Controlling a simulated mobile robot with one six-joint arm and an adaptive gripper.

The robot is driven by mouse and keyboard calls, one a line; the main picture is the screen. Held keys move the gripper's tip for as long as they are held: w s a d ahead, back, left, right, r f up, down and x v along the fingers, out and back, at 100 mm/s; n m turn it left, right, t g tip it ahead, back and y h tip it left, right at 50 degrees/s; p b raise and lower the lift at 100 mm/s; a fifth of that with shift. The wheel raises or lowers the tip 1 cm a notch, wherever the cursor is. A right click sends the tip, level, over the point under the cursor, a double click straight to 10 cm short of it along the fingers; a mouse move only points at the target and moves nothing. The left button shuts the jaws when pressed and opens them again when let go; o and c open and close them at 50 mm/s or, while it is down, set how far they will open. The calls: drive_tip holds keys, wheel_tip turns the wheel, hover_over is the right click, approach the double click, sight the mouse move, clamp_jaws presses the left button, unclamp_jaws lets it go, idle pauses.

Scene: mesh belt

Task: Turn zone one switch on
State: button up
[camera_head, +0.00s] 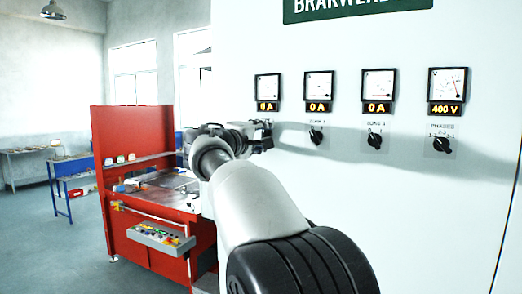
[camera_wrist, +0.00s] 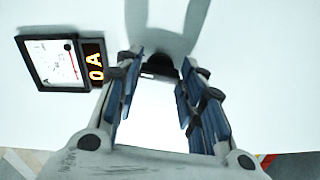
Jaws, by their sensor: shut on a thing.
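A white panel (camera_head: 235,60) carries a row of black rotary switches, each below a meter. My gripper (camera_head: 262,138) is at the leftmost switch and covers most of it and its label in the head view. In the wrist view, my gripper's blue-padded fingers (camera_wrist: 160,68) are closed around the sides of its black knob (camera_wrist: 160,62). The knob's pointer direction is hidden. The leftmost meter (camera_head: 267,86) has a display that reads 0 A, also seen in the wrist view (camera_wrist: 94,63). The small switch labels are hard to read.
To the right are the second switch (camera_head: 316,136), the third switch (camera_head: 374,140) and the phases switch (camera_head: 441,144), whose meter (camera_head: 447,82) shows 400 V. A red workstation (camera_head: 140,120) stands left of the panel. Open floor (camera_head: 50,235) lies further left.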

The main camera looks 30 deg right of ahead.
drive_tip(key=shift+f+m+b, duration=0.1)
drive_tip(key=shift+m+b, duration=1.2)
drive_tip(key=shift+m, duration=0.4)
drive_tip(key=o, duration=1.1)
drive_tip(key=v, duration=1.2)
drive_tip(key=shift+s, duration=0.1)
